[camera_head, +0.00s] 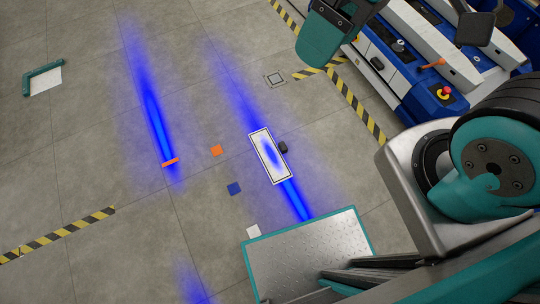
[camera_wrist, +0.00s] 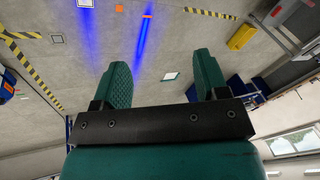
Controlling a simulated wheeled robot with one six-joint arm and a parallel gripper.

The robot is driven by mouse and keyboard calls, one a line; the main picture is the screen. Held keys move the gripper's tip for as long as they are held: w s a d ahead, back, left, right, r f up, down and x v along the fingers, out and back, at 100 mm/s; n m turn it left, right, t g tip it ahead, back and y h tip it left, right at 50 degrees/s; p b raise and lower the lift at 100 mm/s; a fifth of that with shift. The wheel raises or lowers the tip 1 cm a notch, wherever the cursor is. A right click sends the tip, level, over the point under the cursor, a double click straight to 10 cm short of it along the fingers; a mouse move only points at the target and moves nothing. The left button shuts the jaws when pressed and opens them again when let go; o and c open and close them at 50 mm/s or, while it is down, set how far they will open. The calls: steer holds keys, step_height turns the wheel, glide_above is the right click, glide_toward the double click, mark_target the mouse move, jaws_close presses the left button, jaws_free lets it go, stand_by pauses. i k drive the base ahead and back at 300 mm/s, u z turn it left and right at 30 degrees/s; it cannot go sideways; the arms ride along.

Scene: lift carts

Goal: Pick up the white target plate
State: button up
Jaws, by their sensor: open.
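A white rectangular plate (camera_head: 268,170) with a dark outline lies on the grey floor near the middle of the head view, with blue light across it. Its end shows at the top edge of the wrist view (camera_wrist: 84,3). My gripper (camera_wrist: 160,62) is open in the wrist view, with two teal fingers spread and nothing between them. The gripper is well apart from the plate. One teal finger seems to show at the top of the head view.
A small dark object (camera_head: 283,147) is beside the plate. A metal-topped platform (camera_head: 310,255) with a teal rim is below it. A blue and white machine (camera_head: 430,75) stands at upper right. Another white piece (camera_head: 45,82) with a teal edge lies far left. Left floor is mostly clear.

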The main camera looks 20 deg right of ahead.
mark_target(276, 176)
steer(key=z, duration=1.85)
steer(key=i, duration=0.7)
steer(key=u, duration=2.15)
